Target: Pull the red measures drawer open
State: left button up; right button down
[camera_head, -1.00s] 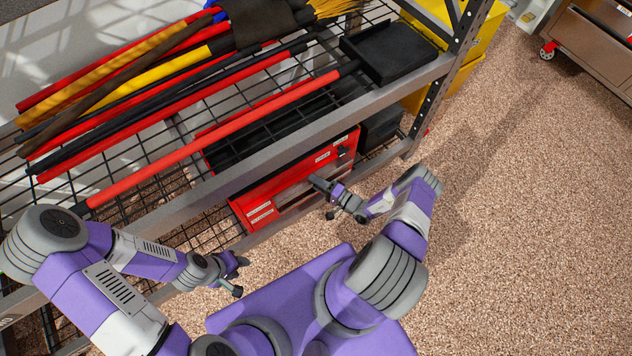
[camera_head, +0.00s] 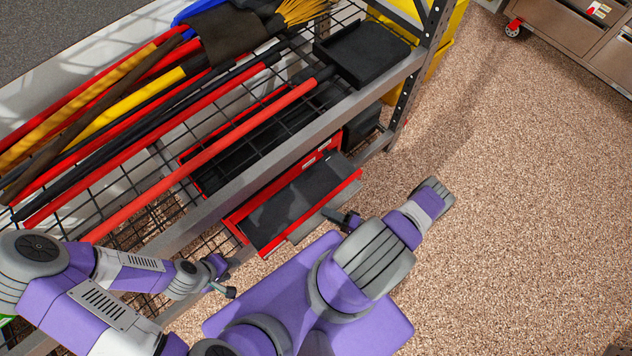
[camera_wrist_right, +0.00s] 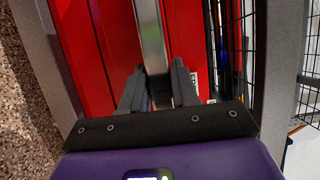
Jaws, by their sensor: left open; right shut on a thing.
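The red toolchest (camera_head: 232,222) sits on the lower level of the rack. One of its drawers (camera_head: 300,206) is pulled out, with a dark interior that looks empty; its label cannot be read here. My right gripper (camera_head: 343,220) is at the front of this drawer, partly hidden by my arm. In the right wrist view my right gripper (camera_wrist_right: 158,90) is shut on a metal drawer handle (camera_wrist_right: 151,38), with the red drawer fronts (camera_wrist_right: 113,35) behind it. My left gripper (camera_head: 224,279) is open and empty, left of the drawer and apart from it.
The steel rack's upper wire shelf (camera_head: 150,150) holds long-handled tools and a black tray (camera_head: 365,55) above the chest. A rack upright (camera_head: 408,95) stands right of it. The speckled floor (camera_head: 510,200) to the right is clear. A brown cabinet (camera_head: 570,35) stands at the far right.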

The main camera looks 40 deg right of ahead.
jog(key=s, duration=0.3)
jog(key=shift+s+d, duration=0.2)
jog(key=shift+s, duration=0.1)
jog(key=c, duration=0.9)
grip_release()
jog(key=shift+c, duration=0.2)
jog(key=v, duration=0.7)
jog(key=shift+s, duration=0.25)
jog(key=shift+d, duration=0.1)
